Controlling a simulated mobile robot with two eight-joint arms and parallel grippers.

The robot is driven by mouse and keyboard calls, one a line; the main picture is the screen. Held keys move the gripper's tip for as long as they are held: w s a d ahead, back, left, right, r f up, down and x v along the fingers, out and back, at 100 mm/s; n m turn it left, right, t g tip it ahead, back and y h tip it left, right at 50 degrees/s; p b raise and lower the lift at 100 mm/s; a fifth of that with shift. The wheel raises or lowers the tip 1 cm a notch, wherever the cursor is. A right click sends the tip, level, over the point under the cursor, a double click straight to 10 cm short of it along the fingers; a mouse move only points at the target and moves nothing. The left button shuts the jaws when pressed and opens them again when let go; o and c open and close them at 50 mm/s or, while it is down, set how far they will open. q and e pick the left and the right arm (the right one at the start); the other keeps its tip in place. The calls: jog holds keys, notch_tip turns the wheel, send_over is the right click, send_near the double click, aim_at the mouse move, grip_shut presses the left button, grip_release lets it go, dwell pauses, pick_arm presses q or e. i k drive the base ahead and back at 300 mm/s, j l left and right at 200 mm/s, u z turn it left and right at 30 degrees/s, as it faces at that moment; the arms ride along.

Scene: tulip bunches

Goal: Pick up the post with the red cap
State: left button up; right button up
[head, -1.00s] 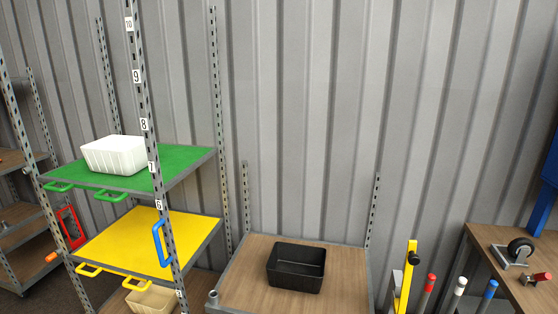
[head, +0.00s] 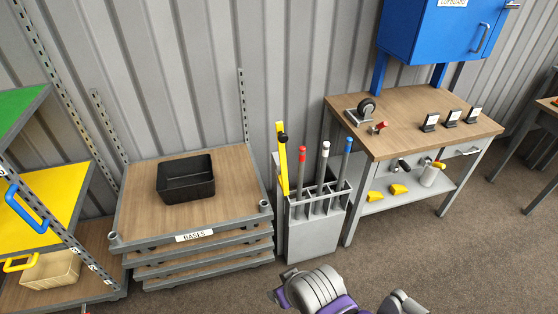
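The post with the red cap (head: 301,170) stands upright in a grey rack (head: 312,238) against the wall. To its left in the rack is a yellow bar (head: 283,165) with a black knob. To its right are a white-capped post (head: 322,165) and a blue-capped post (head: 343,163). Grey and purple parts of my own body show at the bottom of the head view, below the rack and apart from it. I cannot make out fingertips of either gripper.
Left of the rack is a stack of bases (head: 195,237) with a black bin (head: 186,178) on top. Right of it is a wooden-topped workbench (head: 400,130) under a blue cupboard (head: 443,30). The carpet floor in front is clear.

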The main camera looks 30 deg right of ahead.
aim_at(302, 149)
jog(key=z, duration=1.25)
jog(key=i+l, duration=0.4)
jog(key=i+l+u, duration=0.6)
jog(key=l, duration=0.3)
jog(key=i+u, duration=0.35)
jog(key=i+l+u, duration=0.1)
jog(key=i+u, duration=0.15)
jog(key=u, duration=0.15)
